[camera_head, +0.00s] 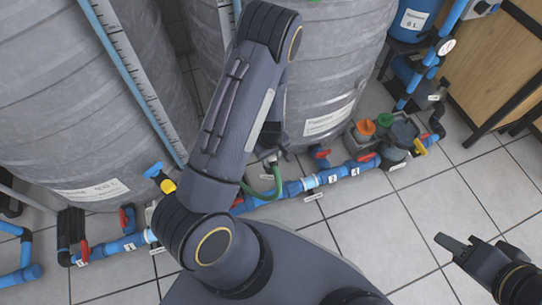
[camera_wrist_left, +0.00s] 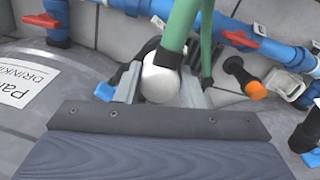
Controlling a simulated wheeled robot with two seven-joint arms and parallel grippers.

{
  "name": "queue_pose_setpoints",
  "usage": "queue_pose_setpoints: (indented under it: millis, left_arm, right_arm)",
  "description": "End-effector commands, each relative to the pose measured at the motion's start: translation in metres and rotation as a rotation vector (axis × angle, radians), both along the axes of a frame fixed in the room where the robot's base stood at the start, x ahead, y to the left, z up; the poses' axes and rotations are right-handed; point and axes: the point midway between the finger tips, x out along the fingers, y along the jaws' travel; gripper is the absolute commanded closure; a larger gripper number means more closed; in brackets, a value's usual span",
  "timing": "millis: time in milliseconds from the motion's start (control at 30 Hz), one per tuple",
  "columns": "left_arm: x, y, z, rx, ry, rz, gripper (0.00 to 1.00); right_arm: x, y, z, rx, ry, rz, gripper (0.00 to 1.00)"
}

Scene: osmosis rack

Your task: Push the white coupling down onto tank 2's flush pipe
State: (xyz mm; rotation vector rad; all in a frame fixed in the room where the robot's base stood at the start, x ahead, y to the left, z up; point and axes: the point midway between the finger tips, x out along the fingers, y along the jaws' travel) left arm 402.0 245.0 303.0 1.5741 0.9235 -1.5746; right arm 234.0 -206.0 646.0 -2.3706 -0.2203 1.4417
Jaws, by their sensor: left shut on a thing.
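A white rounded coupling (camera_wrist_left: 160,78) sits between the fingers of my left gripper (camera_wrist_left: 163,88) in the left wrist view, with a green hose (camera_wrist_left: 180,28) rising from it. The left gripper is shut on it. In the head view my left arm hides most of this gripper (camera_head: 268,158) and the coupling; a loop of green hose (camera_head: 277,183) shows beside it, in front of the middle grey tank (camera_head: 318,75). The pipe end under the coupling is hidden, so I cannot tell whether they touch. My right gripper (camera_head: 452,243) is at the lower right over bare floor; its finger gap is unclear.
Blue pipes with red-handled valves (camera_head: 322,180) run along the floor before the tanks. A pump unit with orange and green caps (camera_head: 385,130) stands right of the middle tank. A large grey tank (camera_head: 70,100) fills the left. Tiled floor (camera_head: 390,215) is clear at lower right.

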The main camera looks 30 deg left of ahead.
Motion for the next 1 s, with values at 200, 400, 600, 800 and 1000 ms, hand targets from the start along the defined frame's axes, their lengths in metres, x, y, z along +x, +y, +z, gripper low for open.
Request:
queue_pose_setpoints:
  millis: [200,400,600,800,1000]
  left_arm:
    - [0.0001,0.0000,-0.0002,0.000,0.000,0.000,0.85]
    - [0.0001,0.0000,-0.0030,0.000,0.000,0.000,0.85]
    - [0.0001,0.0000,-0.0072,0.000,0.000,0.000,0.85]
    - [0.0002,0.0000,-0.0076,0.000,-0.001,0.000,0.50]
    - [0.0002,0.0000,-0.0076,0.000,0.000,0.000,0.39]
  right_arm:
    - [0.0000,0.0000,-0.0002,0.000,0.000,0.000,0.64]
    - [0.0000,0.0000,-0.0024,0.000,0.000,0.000,0.64]
    - [0.0000,0.0000,-0.0057,0.000,0.000,0.000,0.64]
    - [0.0000,0.0000,-0.0059,0.000,0.000,0.000,0.64]
    - [0.0000,0.0000,-0.0059,0.000,0.000,0.000,0.64]
